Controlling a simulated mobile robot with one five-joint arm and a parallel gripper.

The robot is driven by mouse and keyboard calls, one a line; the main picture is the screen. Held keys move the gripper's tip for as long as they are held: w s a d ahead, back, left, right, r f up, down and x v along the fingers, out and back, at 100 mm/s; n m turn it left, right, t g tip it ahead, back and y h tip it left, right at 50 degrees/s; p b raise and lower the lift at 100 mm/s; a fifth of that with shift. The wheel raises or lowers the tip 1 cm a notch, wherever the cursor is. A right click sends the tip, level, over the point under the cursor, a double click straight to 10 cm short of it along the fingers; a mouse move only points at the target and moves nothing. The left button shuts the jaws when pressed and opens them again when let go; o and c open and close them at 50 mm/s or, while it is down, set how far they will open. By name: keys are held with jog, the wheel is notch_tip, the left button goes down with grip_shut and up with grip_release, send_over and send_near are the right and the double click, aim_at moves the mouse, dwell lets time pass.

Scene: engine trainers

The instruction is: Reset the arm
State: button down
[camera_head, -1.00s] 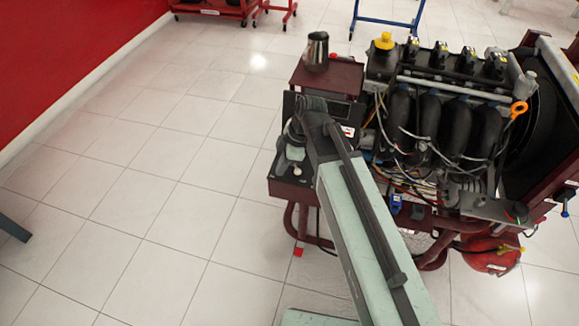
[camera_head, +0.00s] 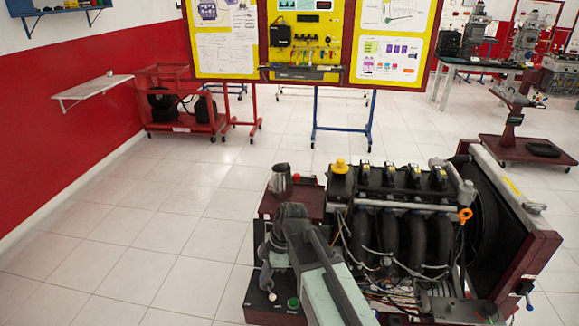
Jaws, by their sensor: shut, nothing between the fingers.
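My arm reaches up from the bottom of the view, with a pale green link and a dark joint at its top. Beyond that joint the arm folds down, and my gripper (camera_head: 266,272) shows small and partly hidden by my own arm. It is shut with nothing in it, in front of the left end of the engine trainer (camera_head: 405,235). I cannot tell its exact distance from the trainer's control panel.
A metal jug (camera_head: 280,181) stands on the trainer's left box. A radiator frame (camera_head: 518,250) closes its right end. Behind are a yellow display board (camera_head: 305,45), a red wheeled stand (camera_head: 185,110) and a wall shelf (camera_head: 92,92). The tiled floor at left is clear.

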jog(key=d+r+m+h+p, duration=0.2)
jog(key=d+r+m+p, duration=0.1)
jog(key=d+m, duration=0.7)
jog(key=s+d+r+m+t+h+p, duration=0.1)
jog(key=d+r+m+p, duration=0.2)
jog(key=d+m, duration=0.8)
jog(key=d+p, duration=0.1)
jog(key=d, duration=0.6)
jog(key=shift+d+h, duration=0.2)
jog(key=shift+h, duration=0.2)
